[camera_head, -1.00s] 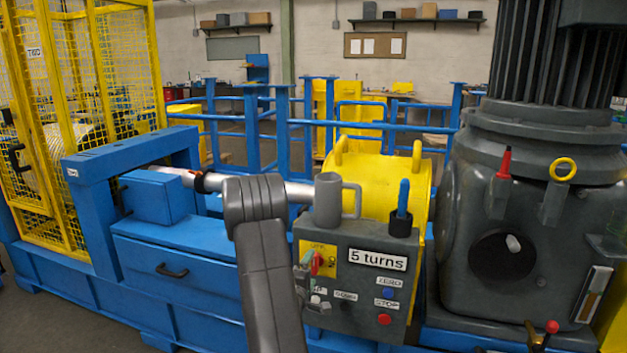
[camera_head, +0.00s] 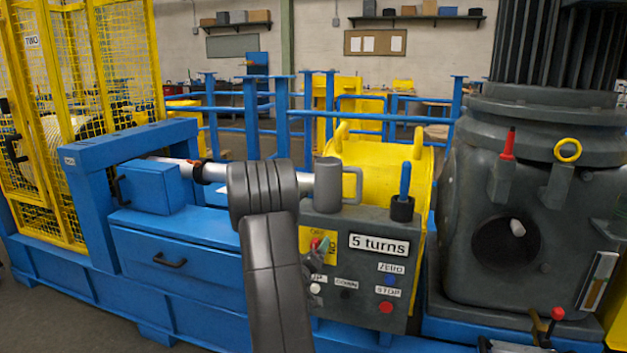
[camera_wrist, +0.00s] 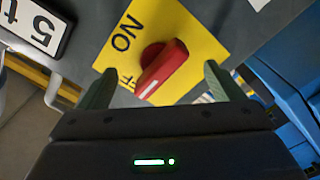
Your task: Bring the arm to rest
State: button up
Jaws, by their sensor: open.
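My gripper (camera_wrist: 159,70) is open, with its two fingers on either side of a red switch knob (camera_wrist: 163,68) in the wrist view. Nothing is held between them, and I cannot tell whether they touch the knob. The knob sits on a yellow plate (camera_wrist: 185,30) with black lettering. In the head view my arm (camera_head: 272,265) rises in front of the blue machine and bends down toward the grey control box (camera_head: 345,307).
The box carries a "5 turns" display (camera_head: 379,245), a blue button (camera_head: 390,280) and a red button (camera_head: 386,307). A grey mug (camera_head: 328,185) and a dark cup (camera_head: 402,208) with a blue-handled tool stand on top. A grey motor housing (camera_head: 470,270) is at right.

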jog(key=shift+d+m+b, duration=0.15)
jog(key=shift+m+b, duration=2.75)
jog(key=shift+m, duration=1.5)
jog(key=shift+s, duration=0.1)
